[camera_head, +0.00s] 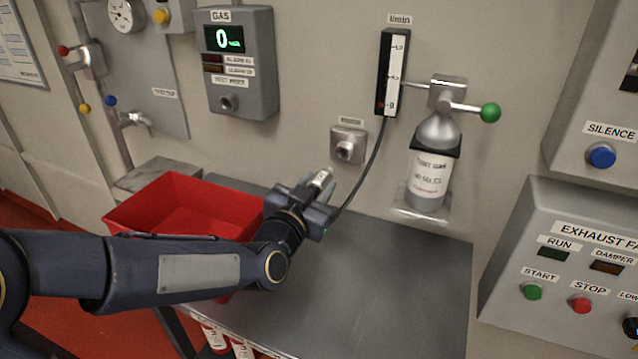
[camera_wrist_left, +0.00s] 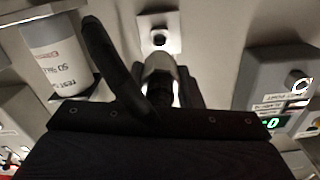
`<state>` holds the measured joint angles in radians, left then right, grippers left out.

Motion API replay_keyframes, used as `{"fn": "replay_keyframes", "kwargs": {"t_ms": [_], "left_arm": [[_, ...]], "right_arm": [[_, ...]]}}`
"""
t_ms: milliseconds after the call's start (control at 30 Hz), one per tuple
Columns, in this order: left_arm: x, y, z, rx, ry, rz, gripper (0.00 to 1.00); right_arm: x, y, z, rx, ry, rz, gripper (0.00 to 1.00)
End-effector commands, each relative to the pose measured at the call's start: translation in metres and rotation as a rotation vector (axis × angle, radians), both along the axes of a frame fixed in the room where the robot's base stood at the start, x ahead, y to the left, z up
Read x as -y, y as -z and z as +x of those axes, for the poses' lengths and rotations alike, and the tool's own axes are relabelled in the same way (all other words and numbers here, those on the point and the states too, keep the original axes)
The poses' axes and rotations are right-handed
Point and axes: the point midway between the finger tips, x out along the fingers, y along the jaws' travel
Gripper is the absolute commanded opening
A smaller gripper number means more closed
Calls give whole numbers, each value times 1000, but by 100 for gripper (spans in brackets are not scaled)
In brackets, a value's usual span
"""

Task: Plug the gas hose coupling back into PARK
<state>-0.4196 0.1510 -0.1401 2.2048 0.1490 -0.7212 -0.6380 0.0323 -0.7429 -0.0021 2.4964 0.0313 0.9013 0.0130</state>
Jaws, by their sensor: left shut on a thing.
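My left gripper (camera_head: 312,200) is shut on the metal hose coupling (camera_head: 321,179), above the bench. The coupling (camera_wrist_left: 160,75) also shows between the fingers in the left wrist view, pointing at the wall socket. The dark gas hose (camera_head: 366,172) runs from the flowmeter down to the gripper; it crosses the left wrist view (camera_wrist_left: 112,65) as a thick black band. The PARK socket (camera_head: 347,148) is a square metal plate with a round port, under a small label too blurred to read. It shows ahead of the coupling in the left wrist view (camera_wrist_left: 159,32), apart from it. My right gripper is not in view.
A red bin (camera_head: 150,208) stands on the grey bench (camera_head: 390,290) left of the gripper. The gas detector (camera_head: 240,65) reads 0 and has its own port below. A test gas cylinder (camera_head: 431,178) with a green-knobbed valve is right of the socket. The bench's right part is clear.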

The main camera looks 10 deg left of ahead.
Motion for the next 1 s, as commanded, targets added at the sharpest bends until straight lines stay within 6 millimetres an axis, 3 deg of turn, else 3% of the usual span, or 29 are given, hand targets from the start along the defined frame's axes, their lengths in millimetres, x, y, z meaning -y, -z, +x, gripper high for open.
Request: {"fn": "replay_keyframes", "kwargs": {"t_ms": [233,700,1000], "left_arm": [[0,-1,-1,3,2,-4,5],[8,-1,41,3,0,-3,5],[11,-1,55,2,1,-4,5]], "right_arm": [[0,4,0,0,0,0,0],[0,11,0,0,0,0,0],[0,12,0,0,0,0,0]]}}
